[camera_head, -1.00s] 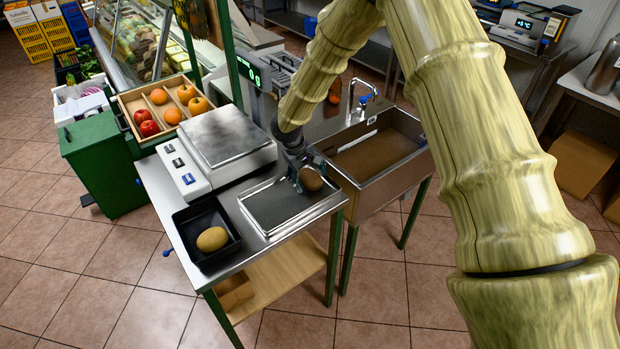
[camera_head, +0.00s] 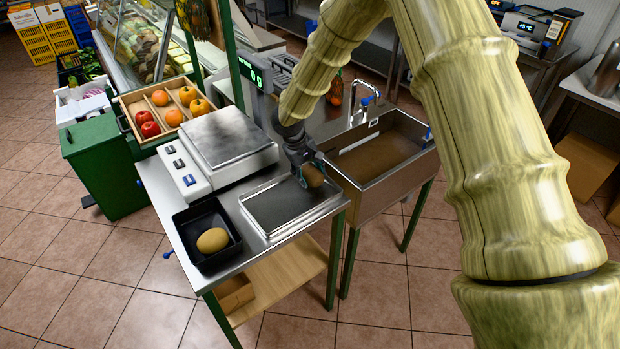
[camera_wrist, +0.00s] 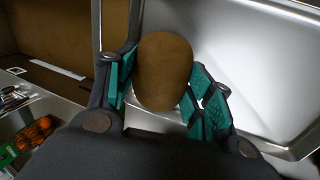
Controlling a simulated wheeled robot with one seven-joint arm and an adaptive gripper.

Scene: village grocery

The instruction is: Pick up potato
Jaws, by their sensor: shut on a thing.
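A brown potato (camera_wrist: 165,72) is between the teal-padded fingers of my gripper (camera_wrist: 160,95) in the wrist view. In the head view my gripper (camera_head: 304,178) is shut on this potato (camera_head: 313,176) over the right part of a shallow metal tray (camera_head: 268,212). The tray also shows below the potato in the wrist view (camera_wrist: 245,65). I cannot tell the exact gap between potato and tray. A second, yellowish potato (camera_head: 212,240) lies in a black tray (camera_head: 222,261) at the table's left front.
A scale (camera_head: 205,165) stands behind the trays. A sink (camera_head: 400,165) adjoins the table on the right. A wooden crate (camera_head: 139,103) with apples and oranges is at the back left. Tiled floor is open at the front left.

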